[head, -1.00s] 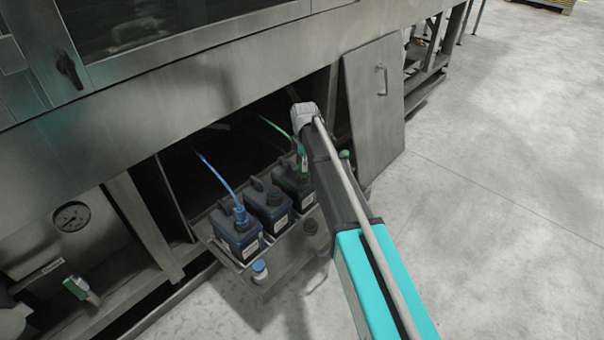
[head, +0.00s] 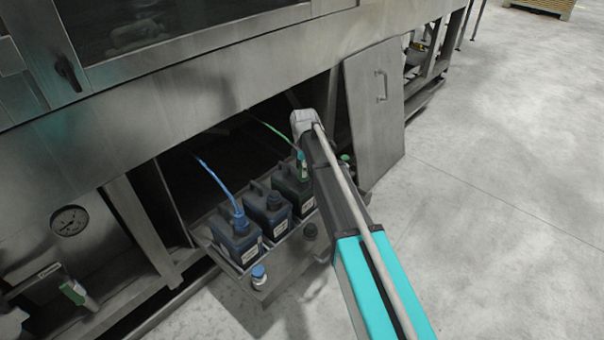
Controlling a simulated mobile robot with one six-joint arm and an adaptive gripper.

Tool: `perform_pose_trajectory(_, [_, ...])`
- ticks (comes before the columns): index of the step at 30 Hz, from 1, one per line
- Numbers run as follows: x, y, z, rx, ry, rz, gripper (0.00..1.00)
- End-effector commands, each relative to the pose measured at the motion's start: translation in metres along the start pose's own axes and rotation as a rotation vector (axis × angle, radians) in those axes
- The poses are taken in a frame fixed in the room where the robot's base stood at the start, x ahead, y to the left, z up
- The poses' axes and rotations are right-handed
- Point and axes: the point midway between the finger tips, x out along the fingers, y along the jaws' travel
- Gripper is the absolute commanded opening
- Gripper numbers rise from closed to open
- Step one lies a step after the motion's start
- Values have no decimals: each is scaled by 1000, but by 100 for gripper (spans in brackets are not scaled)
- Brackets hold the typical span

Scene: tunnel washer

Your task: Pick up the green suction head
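The green suction head (head: 302,165) is on the end of a green hose (head: 272,130). It sits upright at the neck of the rightmost dark canister (head: 290,189), close to the left side of my arm. My arm reaches in from the lower right, and its pale wrist end is just above the suction head. My gripper cannot be made out; the arm appears to hide it. Whether anything touches the suction head cannot be seen.
The blue-hosed canister (head: 236,240) and a middle canister (head: 268,212) stand in a pull-out tray (head: 275,272). A leaning panel (head: 373,120) stands right of the opening. The floor at right is clear.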

Motion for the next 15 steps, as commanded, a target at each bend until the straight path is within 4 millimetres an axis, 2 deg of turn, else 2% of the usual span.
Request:
perform_pose_trajectory(1, [0, 0, 0, 0, 0, 0, 48])
perform_pose_trajectory(9, [0, 0, 0, 0, 0, 1, 0])
perform_pose_trajectory(15, [0, 1, 0, 0, 0, 1, 0])
